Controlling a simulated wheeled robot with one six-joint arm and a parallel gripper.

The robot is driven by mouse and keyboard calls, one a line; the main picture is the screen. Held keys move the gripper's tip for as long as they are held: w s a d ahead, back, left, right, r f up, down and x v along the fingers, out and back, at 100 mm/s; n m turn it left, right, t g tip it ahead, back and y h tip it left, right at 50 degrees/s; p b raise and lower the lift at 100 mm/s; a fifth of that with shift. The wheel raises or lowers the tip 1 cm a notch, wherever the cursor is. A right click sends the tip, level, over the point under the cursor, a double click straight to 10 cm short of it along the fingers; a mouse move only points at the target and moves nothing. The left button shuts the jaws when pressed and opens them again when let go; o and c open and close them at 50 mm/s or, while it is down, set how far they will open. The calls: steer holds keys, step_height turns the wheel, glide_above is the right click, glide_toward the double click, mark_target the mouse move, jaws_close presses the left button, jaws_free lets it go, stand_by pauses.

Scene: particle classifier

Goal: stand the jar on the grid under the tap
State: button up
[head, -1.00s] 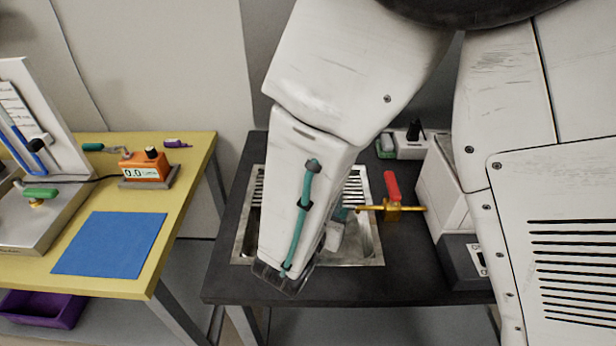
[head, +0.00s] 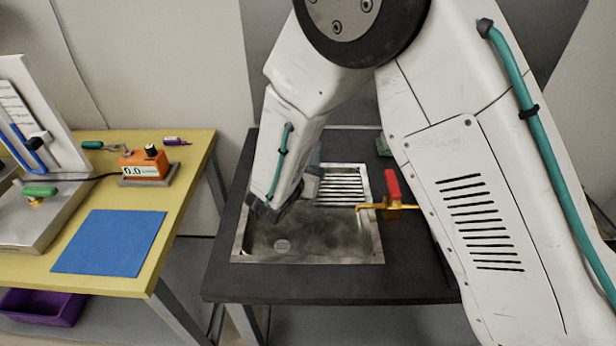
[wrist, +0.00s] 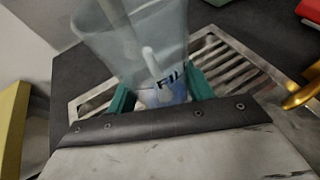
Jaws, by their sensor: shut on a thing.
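The jar (wrist: 130,45) is a translucent, pale blue-grey vessel with partly visible lettering, seen in the wrist view. My gripper (wrist: 160,88) has teal fingers shut on the jar, one on each side. The jar appears tilted in this view. The slatted metal grid (head: 345,185) lies at the back right of the sink; it also shows behind the jar in the wrist view (wrist: 235,65). I cannot tell whether the jar touches it. The brass tap (head: 390,206) with a red handle is right of the grid. In the head view my arm hides most of the gripper and jar.
The sink basin (head: 310,240) in front of the grid is empty, set in a dark counter (head: 290,285). To the left, a yellow table (head: 190,190) carries a blue mat (head: 110,242) and an orange meter (head: 145,165). My arm covers the counter's right side.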

steer(key=shift+f, duration=0.95)
steer(key=o, duration=1)
steer(key=shift+f, duration=0.15)
steer(key=shift+o, duration=0.2)
steer(key=shift+r, duration=0.2)
steer(key=v, duration=1.2)
steer(key=shift+f, duration=0.1)
